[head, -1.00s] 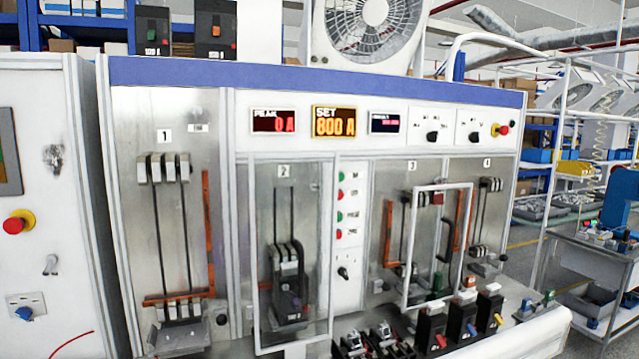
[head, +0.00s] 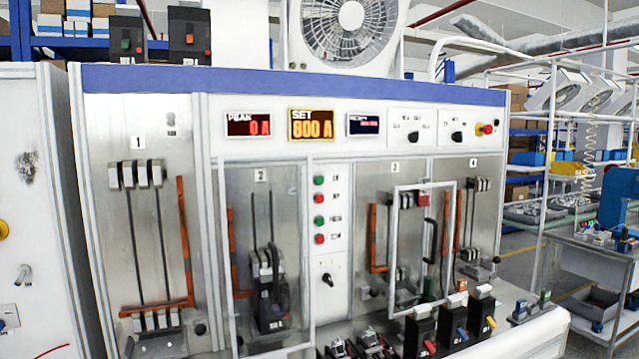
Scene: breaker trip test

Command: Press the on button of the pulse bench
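The pulse bench (head: 290,77) fills the middle of the head view, with a blue top band and numbered bays. Between bays 2 and 3, a narrow white panel (head: 328,254) carries a column of buttons: an upper green button (head: 319,180), a red one (head: 319,198), a lower green one (head: 319,220) and a lower red one (head: 319,239). Their labels are too small to read. A black rotary switch (head: 327,279) sits below them. The PEAK display (head: 248,125) reads 0 A and the SET display (head: 316,124) reads 800 A. My gripper is not in view.
Several black breakers (head: 420,331) stand on the bench's front ledge. A clear framed door (head: 393,250) covers part of bay 3. A red emergency knob (head: 488,129) is at the upper right. A white cabinet (head: 25,140) stands left, a trolley (head: 590,262) right.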

